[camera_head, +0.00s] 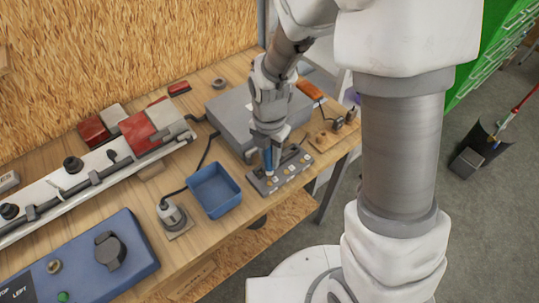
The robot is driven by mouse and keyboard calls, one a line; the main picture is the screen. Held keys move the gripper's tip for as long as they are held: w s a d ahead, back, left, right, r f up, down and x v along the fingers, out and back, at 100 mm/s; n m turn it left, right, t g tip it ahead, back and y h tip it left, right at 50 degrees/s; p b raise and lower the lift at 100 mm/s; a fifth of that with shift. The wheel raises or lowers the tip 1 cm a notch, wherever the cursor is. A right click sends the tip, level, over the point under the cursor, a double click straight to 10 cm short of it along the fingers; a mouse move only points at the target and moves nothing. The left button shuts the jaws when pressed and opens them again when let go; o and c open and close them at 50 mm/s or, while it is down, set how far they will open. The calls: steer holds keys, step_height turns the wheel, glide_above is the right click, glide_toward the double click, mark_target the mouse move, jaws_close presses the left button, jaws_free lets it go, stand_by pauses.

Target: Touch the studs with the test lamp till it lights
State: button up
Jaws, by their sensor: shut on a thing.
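My gripper (267,140) points down over the right part of the wooden bench. It is shut on the test lamp (268,158), a slim blue-handled tool held roughly upright. A grey stud block (264,187) with several small brass-coloured studs and pale labels lies right below, near the bench's front edge. The lamp's lower end is over the left part of this block. I cannot tell whether the tip touches a stud. The lamp shows no clear glow, and my gripper hides part of it.
A blue tray (215,190) stands just left of the block. An orange-handled tool (311,91) is at the back right. A blue control box (84,262) fills the lower left.

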mark_target(269, 149)
steer(key=shift+f+b, duration=0.7)
steer(key=shift+f, duration=0.2)
steer(key=shift+r, duration=0.2)
stand_by(1.0)
steer(key=shift+r+p, duration=2)
steer(key=shift+r, duration=0.4)
